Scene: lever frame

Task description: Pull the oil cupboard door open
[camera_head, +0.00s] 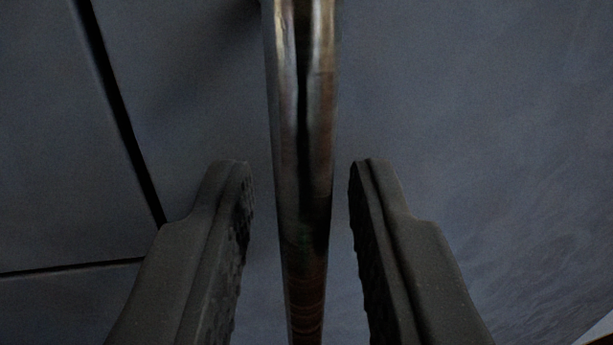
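A shiny metal bar handle (303,120) runs up and down through the middle of the camera view, in front of a dark grey-blue door panel (460,120). My gripper (301,170) is open, with one dark ridged finger on each side of the bar. A gap shows between each finger and the bar, so neither finger appears to touch it. The bar's top end leaves the frame, with a dark mount or shadow near the top edge. Its lower end also runs out of the frame.
A dark seam (120,110) slants down on the left and meets a nearly level seam (70,269) below, bordering neighbouring panels (50,150). A lighter edge shows at the bottom right corner. The panel right of the bar is bare.

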